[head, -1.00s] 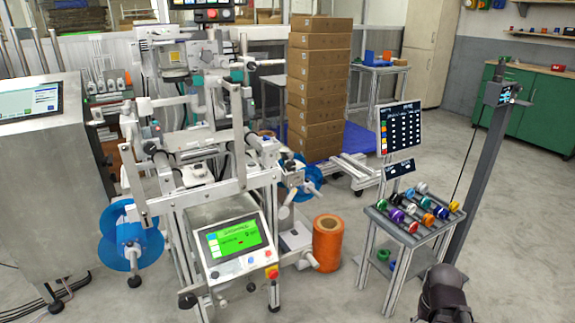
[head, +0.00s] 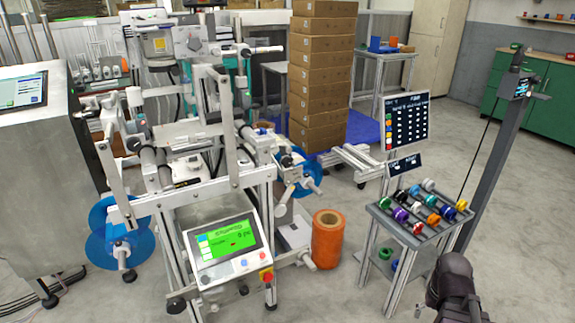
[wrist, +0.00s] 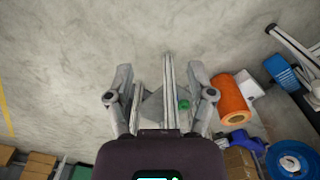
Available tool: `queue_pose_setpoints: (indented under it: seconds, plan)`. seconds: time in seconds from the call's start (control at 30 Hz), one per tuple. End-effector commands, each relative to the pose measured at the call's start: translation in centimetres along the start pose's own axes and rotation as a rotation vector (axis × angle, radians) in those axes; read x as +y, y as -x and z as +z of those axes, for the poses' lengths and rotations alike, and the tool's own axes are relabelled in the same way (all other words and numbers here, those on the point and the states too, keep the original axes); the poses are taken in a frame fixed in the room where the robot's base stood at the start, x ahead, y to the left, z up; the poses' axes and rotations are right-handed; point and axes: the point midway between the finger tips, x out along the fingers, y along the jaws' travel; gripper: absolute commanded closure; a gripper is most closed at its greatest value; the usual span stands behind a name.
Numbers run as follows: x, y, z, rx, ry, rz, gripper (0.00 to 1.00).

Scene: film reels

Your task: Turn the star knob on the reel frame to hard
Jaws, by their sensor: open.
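The reel frame (head: 229,128) stands left of centre in the head view, a metal frame with rollers and blue reels. Black knobs also show on the frame, one low at the front (head: 176,306). My gripper (wrist: 160,68) is open in the wrist view, its two fingers wide apart with nothing held. It points down over the floor, well away from the knob-like part. Only a dark part of my arm shows at lower right in the head view.
A cart with coloured spools (head: 375,208) stands right of the frame. An orange roll (head: 327,245) is on the floor between them. A screen console (head: 226,247) juts out in front. Stacked boxes (head: 318,90) stand behind. Floor in front is partly clear.

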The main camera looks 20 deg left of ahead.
Motion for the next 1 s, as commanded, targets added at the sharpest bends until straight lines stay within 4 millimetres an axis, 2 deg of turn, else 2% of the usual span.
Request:
queue_pose_setpoints:
  seconds: [0.17,0.27,0.37,0.53,0.67,0.8,1.0]
  plan:
    - [-1.3,0.0,-1.0,0.029,0.052,-0.038,0.03]
    - [-3.2,0.1,-2.4,0.072,0.116,-0.092,0.03]
    - [-6.1,0.3,-4.2,0.141,0.220,-0.169,0.03]
    - [-12.8,1.7,-8.1,0.323,0.435,-0.331,0.03]
    - [-18.4,3.6,-11.0,0.501,0.588,-0.452,0.03]
    - [-24.1,6.3,-13.6,0.705,0.713,-0.555,0.03]
    - [-31.1,10.5,-16.8,1.002,0.812,-0.645,0.03]
